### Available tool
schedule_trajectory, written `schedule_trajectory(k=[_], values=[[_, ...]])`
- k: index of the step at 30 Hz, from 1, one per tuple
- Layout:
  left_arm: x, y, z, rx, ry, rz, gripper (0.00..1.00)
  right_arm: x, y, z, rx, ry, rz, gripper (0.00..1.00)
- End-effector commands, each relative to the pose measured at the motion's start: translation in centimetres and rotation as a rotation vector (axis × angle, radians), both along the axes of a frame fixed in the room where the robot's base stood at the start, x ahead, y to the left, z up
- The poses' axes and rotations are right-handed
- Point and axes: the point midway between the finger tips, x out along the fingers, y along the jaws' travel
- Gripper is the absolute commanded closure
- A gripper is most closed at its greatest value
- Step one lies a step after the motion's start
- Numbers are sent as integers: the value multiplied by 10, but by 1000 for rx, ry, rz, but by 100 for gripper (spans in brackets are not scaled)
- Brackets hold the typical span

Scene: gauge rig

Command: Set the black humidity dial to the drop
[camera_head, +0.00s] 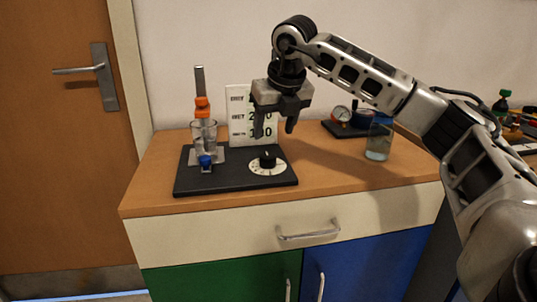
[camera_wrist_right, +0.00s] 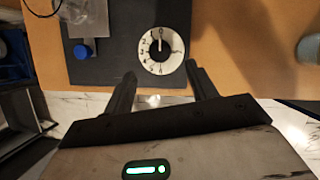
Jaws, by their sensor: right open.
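The black humidity dial (camera_head: 267,159) stands on a round white scale plate (camera_head: 258,170) at the right end of a dark base board (camera_head: 190,187). In the right wrist view the dial (camera_wrist_right: 160,47) shows from above, with a pale pointer line toward the top of the picture and several digits around the scale (camera_wrist_right: 148,62). A drop mark is too small to make out. My right gripper (camera_head: 274,130) is open and empty, pointing down above the dial and apart from it. Its two fingers also show in the right wrist view (camera_wrist_right: 162,82), below the dial. My left gripper is not in view.
A glass (camera_head: 203,140) with an orange clamp (camera_head: 202,107) and a blue valve (camera_head: 206,162) stands left on the board. A white number card (camera_head: 238,130) stands behind. A clear glass (camera_head: 379,140) and a gauge (camera_head: 341,114) are to the right. The counter front is clear.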

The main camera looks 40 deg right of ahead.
Motion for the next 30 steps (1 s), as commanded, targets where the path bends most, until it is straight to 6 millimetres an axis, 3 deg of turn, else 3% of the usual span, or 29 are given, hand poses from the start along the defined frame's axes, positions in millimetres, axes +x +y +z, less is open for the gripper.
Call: schedule_trajectory(k=[6,12,25,30], values=[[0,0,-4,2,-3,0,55,17,-5,-44,0,2,-1,43],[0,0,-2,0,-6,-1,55,27,-7,-68,1,0,0,43],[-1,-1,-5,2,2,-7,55,31,-8,-76,0,-1,1,43],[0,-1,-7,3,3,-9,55,31,-8,-76,0,-1,1,88]])
